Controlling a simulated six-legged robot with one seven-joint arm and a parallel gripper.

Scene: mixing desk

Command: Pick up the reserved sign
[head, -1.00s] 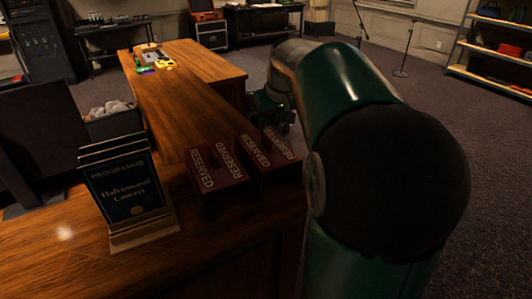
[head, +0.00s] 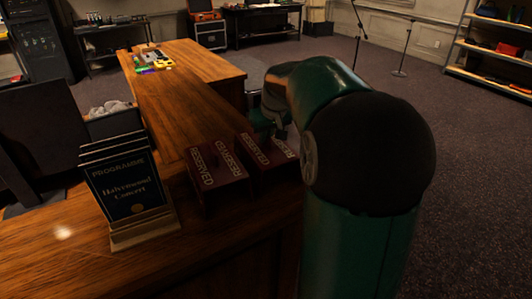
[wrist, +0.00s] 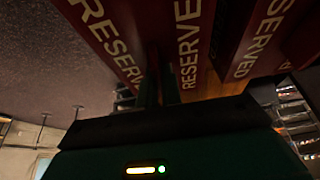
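Two dark red reserved signs with pale lettering stand side by side on the near end of the wooden desk, the left sign (head: 215,172) and the right sign (head: 266,160). My gripper (head: 279,132) is low at the far end of the right sign, partly hidden by my green arm. In the wrist view, red lettered faces (wrist: 188,45) fill the top, and my fingers (wrist: 155,80) point up among them. The fingers are dark and close together; I cannot tell their gap or whether they touch a sign.
A programme stand (head: 128,192) is left of the signs on the desk (head: 185,100). Small coloured items (head: 152,61) lie at the desk's far end. A grey box (head: 110,122) sits behind the programme stand. Open carpet (head: 460,150) lies to the right.

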